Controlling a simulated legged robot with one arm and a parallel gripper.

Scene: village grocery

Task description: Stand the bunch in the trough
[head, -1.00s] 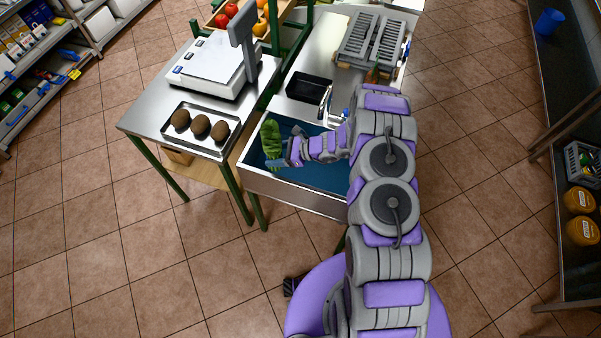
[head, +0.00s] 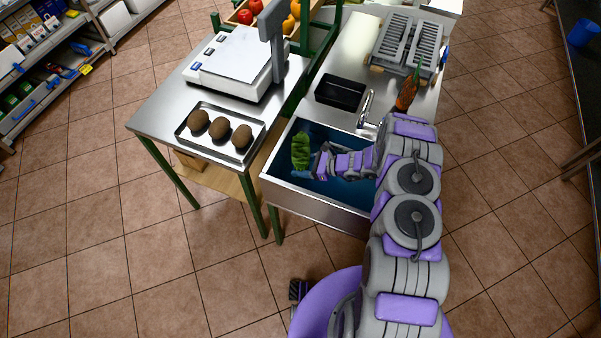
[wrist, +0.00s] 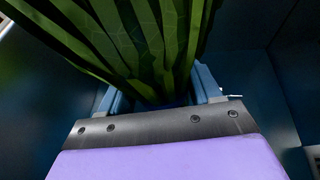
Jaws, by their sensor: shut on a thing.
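The bunch (head: 301,150) is a leafy green bundle, upright in the head view at the left end of the trough. The trough (head: 318,203) is a steel sink with a dark blue inside. My gripper (head: 309,173) is shut on the bunch, inside the trough's outline near its left wall. In the wrist view the green stalks (wrist: 150,45) rise from between the blue fingers (wrist: 165,100) and fan out. The lower end of the bunch is hidden, so I cannot tell whether it touches the trough floor.
A metal tray (head: 186,137) with three brown round items stands on the table left of the trough, near a white scale (head: 222,68). Tiled floor lies open in front.

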